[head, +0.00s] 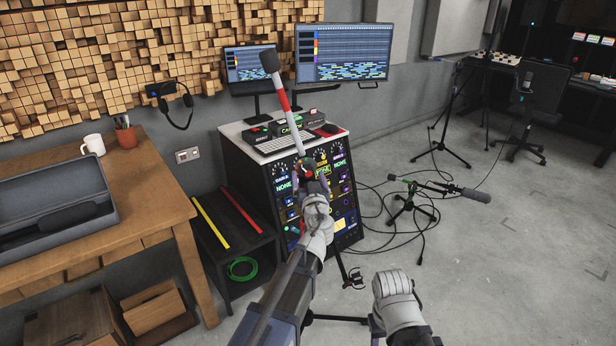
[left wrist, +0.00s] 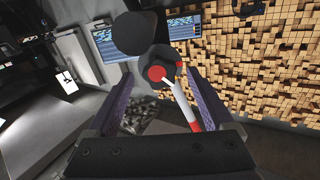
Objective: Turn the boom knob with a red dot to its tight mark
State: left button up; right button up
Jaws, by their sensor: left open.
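The boom knob (left wrist: 172,64) is dark and round with a red dot (left wrist: 157,73) on it, in the left wrist view. A pale line runs down and right from the dot. The red-and-white boom (left wrist: 186,106) passes beside it; in the head view the boom (head: 287,103) rises to a grey microphone (head: 270,61). My left gripper (head: 308,172) is at the boom's lower end, open, its fingers on either side of the knob in the wrist view. I cannot tell whether they touch it. The tight mark cannot be made out.
A rack (head: 348,215) with knobs and small displays stands behind my left gripper. A wooden table (head: 165,205) with a grey case (head: 50,205) is at left. A small microphone stand (head: 405,203) and cables lie on the floor at right. Open floor (head: 530,270) is at lower right.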

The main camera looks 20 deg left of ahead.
pick_arm(q)
jog(key=shift+w+a, duration=0.2)
jog(key=shift+w, duration=0.35)
grip_shut()
